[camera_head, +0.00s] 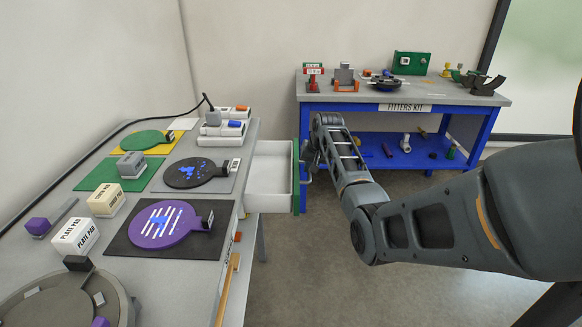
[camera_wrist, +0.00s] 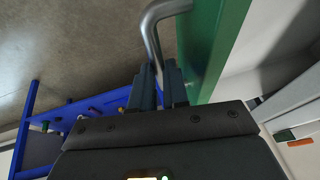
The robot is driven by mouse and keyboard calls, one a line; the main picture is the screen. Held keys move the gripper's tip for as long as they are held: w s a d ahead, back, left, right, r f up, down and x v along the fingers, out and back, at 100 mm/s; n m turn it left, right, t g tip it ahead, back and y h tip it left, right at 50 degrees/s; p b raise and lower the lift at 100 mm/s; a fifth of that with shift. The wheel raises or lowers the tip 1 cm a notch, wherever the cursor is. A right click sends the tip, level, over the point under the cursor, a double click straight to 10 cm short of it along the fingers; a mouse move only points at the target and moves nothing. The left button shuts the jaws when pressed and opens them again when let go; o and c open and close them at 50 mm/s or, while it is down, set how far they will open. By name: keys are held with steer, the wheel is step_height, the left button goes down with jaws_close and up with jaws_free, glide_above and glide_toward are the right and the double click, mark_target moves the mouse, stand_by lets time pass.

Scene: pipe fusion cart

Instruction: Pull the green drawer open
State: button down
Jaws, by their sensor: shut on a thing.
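The green drawer stands pulled out from the grey bench; its green front (camera_head: 296,177) is seen nearly edge-on and its white inside (camera_head: 268,180) looks empty. In the wrist view the green front (camera_wrist: 215,45) runs along the right of the fingers. A grey bar handle (camera_wrist: 152,35) sticks out from it. My gripper (camera_wrist: 162,85) is shut on this handle, its two dark fingers at the bar's lower end. In the head view my gripper (camera_head: 309,160) is at the outer side of the drawer front, partly hidden by my wrist.
The grey bench (camera_head: 190,260) on the left holds paddle-shaped plates, coloured mats, plate pad boxes (camera_head: 75,236) and a cable. A blue fitters kit table (camera_head: 400,110) with parts stands behind my arm. Open floor (camera_head: 340,270) lies right of the drawer.

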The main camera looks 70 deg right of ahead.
steer(key=s, duration=0.1)
steer(key=s+d, duration=0.1)
steer(key=s, duration=0.1)
steer(key=s+d+p, duration=0.1)
steer(key=s, duration=0.1)
steer(key=shift+s+d, duration=0.15)
steer(key=shift+s, duration=0.05)
steer(key=c, duration=1.1)
jaws_free()
steer(key=shift+r, duration=0.1)
steer(key=v, duration=0.7)
steer(key=shift+s+r, duration=0.15)
steer(key=shift+r, duration=0.05)
